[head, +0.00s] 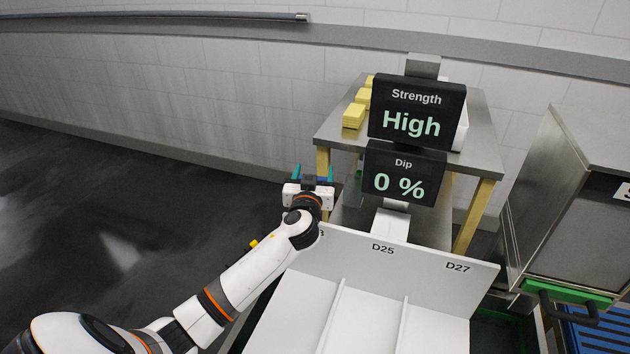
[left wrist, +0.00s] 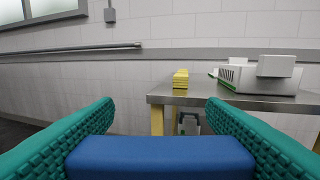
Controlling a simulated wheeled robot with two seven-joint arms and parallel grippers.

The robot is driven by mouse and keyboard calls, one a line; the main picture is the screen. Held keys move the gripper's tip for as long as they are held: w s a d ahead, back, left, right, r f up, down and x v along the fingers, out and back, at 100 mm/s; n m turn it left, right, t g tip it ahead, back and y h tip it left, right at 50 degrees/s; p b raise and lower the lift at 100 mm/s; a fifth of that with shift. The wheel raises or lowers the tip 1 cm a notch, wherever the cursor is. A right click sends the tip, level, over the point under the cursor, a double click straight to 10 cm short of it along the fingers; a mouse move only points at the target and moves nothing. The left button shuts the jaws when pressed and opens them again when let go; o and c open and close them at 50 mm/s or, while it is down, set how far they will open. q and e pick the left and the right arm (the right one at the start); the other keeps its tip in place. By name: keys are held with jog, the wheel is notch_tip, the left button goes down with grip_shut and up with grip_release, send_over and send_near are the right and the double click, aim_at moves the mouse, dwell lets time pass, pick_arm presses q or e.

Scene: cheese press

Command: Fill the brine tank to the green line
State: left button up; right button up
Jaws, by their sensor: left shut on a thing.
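My left gripper (head: 312,174) reaches out past the far left end of a white divided bin, fingers pointing away from me. In the left wrist view its two teal ribbed fingers stand wide apart on either side of a blue bar (left wrist: 160,158), and it is shut on that bar. The rest of the bar is hidden. A black display (head: 417,110) reads Strength High, and a second display (head: 404,174) below it reads Dip 0 %. I cannot make out a brine tank or a green line. My right gripper is not in view.
The white bin (head: 372,318) has labels including D25 and D27. Behind the displays, a steel-topped table (head: 478,152) with wooden legs bears yellow blocks (head: 354,115) and a white perforated box (left wrist: 262,78). A steel cabinet (head: 545,215) stands right. The dark floor at left is clear.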

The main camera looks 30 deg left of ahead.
pick_arm(q)
jog(key=shift+s+a+f+n+g+y+b, duration=0.1)
jog(key=shift+n+g+y+b, duration=0.55)
jog(key=shift+y+b, duration=0.35)
jog(key=shift+a+f+n+g+y+b, duration=0.1)
jog(key=shift+n+g+y+b, duration=0.45)
jog(key=shift+n+y+b, duration=0.35)
jog(key=shift+r+g+y+b, duration=0.2)
jog(key=shift+g+y+b, duration=0.1)
jog(key=shift+b, duration=0.2)
jog(key=shift+n, duration=0.25)
jog(key=o, duration=1)
jog(key=shift+s, duration=0.1)
jog(key=shift+s+d, duration=0.25)
jog(key=b+v, duration=0.1)
jog(key=v, duration=1)
jog(key=shift+d+b, duration=0.1)
jog(key=shift+b, duration=0.2)
